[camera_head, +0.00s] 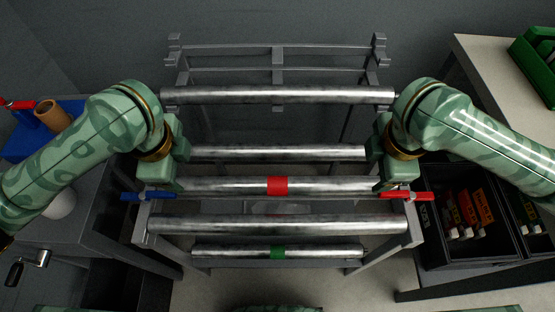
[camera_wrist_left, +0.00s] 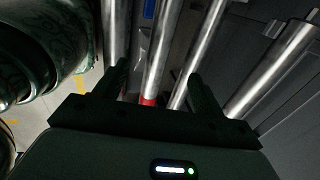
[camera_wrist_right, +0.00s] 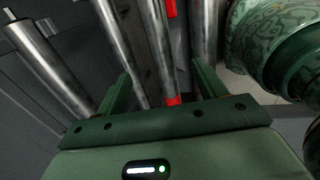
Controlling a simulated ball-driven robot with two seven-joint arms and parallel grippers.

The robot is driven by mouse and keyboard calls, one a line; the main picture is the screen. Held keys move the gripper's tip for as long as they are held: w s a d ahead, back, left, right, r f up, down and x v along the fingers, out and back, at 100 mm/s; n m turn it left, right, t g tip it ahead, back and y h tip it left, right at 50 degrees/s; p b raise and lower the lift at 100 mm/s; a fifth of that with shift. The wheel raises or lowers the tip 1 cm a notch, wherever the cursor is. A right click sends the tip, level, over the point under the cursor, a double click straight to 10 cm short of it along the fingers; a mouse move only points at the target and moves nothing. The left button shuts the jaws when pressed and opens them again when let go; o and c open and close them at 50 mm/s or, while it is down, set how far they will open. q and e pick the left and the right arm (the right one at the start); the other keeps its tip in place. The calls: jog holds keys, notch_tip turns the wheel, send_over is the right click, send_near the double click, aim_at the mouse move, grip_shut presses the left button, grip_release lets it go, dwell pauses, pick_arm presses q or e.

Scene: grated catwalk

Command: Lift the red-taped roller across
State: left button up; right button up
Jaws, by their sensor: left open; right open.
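The red-taped roller (camera_head: 235,186) is a grey metal bar with a red band at its middle, lying level across the rack among other rollers. My left gripper (camera_head: 163,184) is open over its left end, and my right gripper (camera_head: 388,184) is open over its right end. In the left wrist view the red-taped roller (camera_wrist_left: 159,58) runs between the spread fingers (camera_wrist_left: 158,78). In the right wrist view the red-taped roller (camera_wrist_right: 157,45) also runs between the spread fingers (camera_wrist_right: 163,78). Neither gripper holds it. Both ends are partly hidden by the grippers.
Plain rollers lie behind (camera_head: 278,153) and in front (camera_head: 278,225), close by. A green-banded roller (camera_head: 225,251) is nearest. A blue handle (camera_head: 148,196) and a red handle (camera_head: 405,196) sit on the rack (camera_head: 278,52). A black crate (camera_head: 460,250) stands right.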

aim_at(199, 183)
pick_arm(q)
jog(key=shift+w+r, duration=0.1)
jog(key=shift+w, duration=0.1)
pick_arm(e)
jog(key=shift+w+r, duration=0.15)
jog(key=shift+w, duration=0.05)
pick_arm(q)
jog(key=w+f, duration=0.1)
jog(key=f, duration=0.4)
jog(key=w+f, duration=0.1)
jog(key=f, duration=0.4)
jog(key=w+f, duration=0.1)
jog(key=f, duration=0.5)
pick_arm(e)
jog(key=w+f, duration=0.1)
jog(key=f, duration=0.4)
jog(key=w+f, duration=0.1)
jog(key=f, duration=0.4)
jog(key=w+f, duration=0.1)
jog(key=f, duration=0.5)
pick_arm(q)
jog(key=shift+c, duration=0.2)
pick_arm(e)
jog(key=shift+c, duration=0.3)
pick_arm(q)
grip_shut()
pick_arm(e)
grip_shut()
